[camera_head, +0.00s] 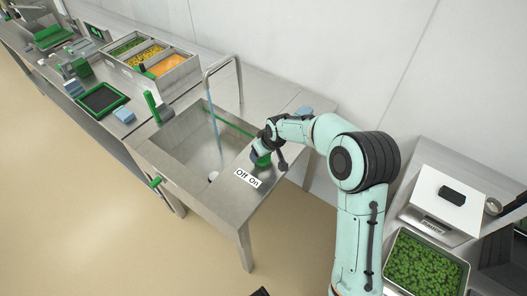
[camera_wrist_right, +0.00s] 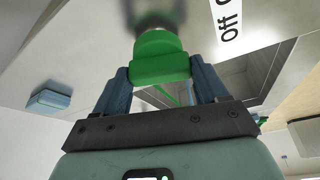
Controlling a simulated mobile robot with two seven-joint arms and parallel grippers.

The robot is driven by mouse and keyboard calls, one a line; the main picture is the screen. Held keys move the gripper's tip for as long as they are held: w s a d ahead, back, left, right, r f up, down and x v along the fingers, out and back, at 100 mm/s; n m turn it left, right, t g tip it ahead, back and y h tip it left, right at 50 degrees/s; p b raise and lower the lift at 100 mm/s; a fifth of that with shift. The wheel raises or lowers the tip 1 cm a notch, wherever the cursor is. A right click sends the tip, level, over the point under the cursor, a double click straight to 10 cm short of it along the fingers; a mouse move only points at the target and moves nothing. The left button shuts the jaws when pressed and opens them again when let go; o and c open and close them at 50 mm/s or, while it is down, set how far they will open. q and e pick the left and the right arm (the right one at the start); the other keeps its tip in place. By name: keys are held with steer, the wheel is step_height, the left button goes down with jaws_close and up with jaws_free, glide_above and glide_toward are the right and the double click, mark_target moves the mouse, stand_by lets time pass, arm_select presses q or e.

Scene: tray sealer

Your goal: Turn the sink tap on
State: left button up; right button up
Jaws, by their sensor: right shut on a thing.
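The sink (camera_head: 196,146) is a steel basin set in the counter, with an arched steel tap pipe (camera_head: 239,82) over it. A green tap knob (camera_head: 262,161) sits at the basin's right side, beside a white "Off On" label (camera_head: 247,179). My right gripper (camera_head: 266,147) is at this knob. In the right wrist view the blue fingers of my right gripper (camera_wrist_right: 160,82) are shut on either side of the green knob (camera_wrist_right: 157,58). My left gripper is not in view.
A green-handled thing (camera_head: 152,106) stands at the basin's left rim. Food bins (camera_head: 148,62) and a green-edged dark tray (camera_head: 103,98) lie farther left on the counter. A blue block (camera_head: 304,111) lies behind my right arm. A scale (camera_head: 433,225) and a tray of green pieces (camera_head: 391,263) are at right.

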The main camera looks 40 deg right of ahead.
steer(key=o, duration=1.1)
steer(key=shift+c, duration=0.2)
steer(key=v, duration=1.3)
steer(key=shift+r+p, duration=0.2)
steer(key=shift+p, duration=0.15)
